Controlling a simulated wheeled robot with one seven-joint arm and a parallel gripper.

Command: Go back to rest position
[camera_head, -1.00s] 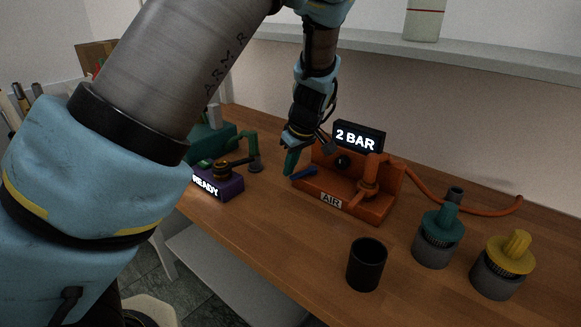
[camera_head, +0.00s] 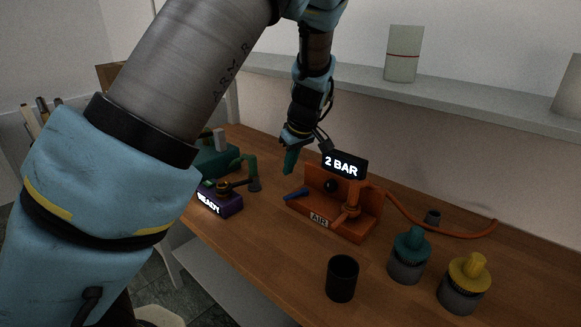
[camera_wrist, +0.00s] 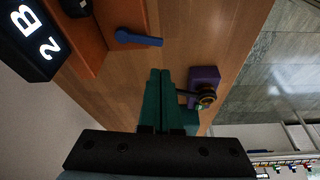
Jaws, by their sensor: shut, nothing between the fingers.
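My gripper (camera_head: 290,160) hangs above the wooden bench in the head view, its green fingers pointing down. In the wrist view its fingers (camera_wrist: 159,95) are together with nothing between them. It is apart from the orange air station (camera_head: 340,212), which lies to its right and shows "2 BAR" on a black display (camera_head: 344,165). A blue lever (camera_head: 297,193) sticks out from the station's left side; it also shows in the wrist view (camera_wrist: 138,39). The purple unit (camera_head: 222,203) reading "READY" stands to the left and below my gripper.
A black cup (camera_head: 342,278), a teal-topped canister (camera_head: 408,256) and a yellow-topped canister (camera_head: 465,283) stand on the bench (camera_head: 270,245) at the right. An orange hose (camera_head: 440,230) runs behind them. A shelf (camera_head: 440,95) holds a pale container (camera_head: 403,54). A green press (camera_head: 215,160) stands at the left.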

